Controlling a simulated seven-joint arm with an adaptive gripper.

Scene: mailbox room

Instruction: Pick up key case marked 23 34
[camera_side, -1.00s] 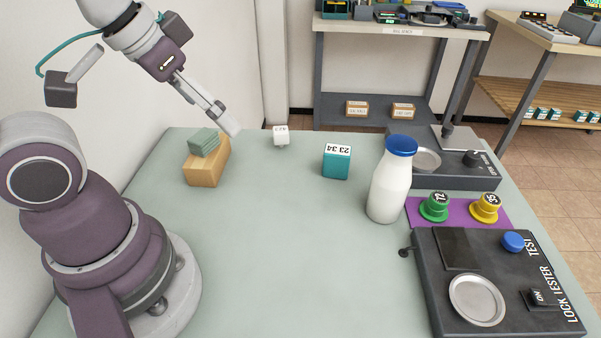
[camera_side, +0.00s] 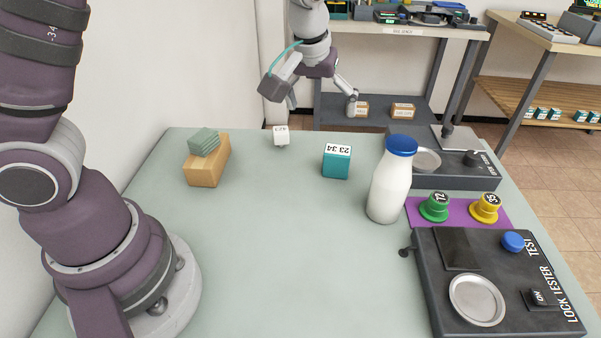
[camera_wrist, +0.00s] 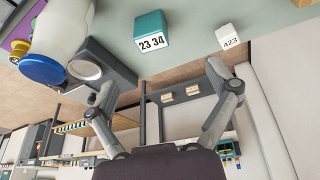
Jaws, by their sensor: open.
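The key case marked 23 34 (camera_side: 337,163) is a teal box with a white top label, standing on the table near its far edge. In the wrist view the same key case (camera_wrist: 151,33) is at the top centre, beyond the fingertips. My gripper (camera_side: 325,99) is raised beyond the table's far edge, behind the case in the side view and apart from it. In the wrist view my gripper (camera_wrist: 168,88) has its two fingers spread wide with nothing between them.
A white bottle with a blue cap (camera_side: 390,185) stands right of the case. A small white box (camera_side: 281,135) is to its left. A wooden block (camera_side: 207,163) carries a green stack (camera_side: 204,141). A lock tester (camera_side: 493,285) fills the right front. The table's middle (camera_side: 290,240) is clear.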

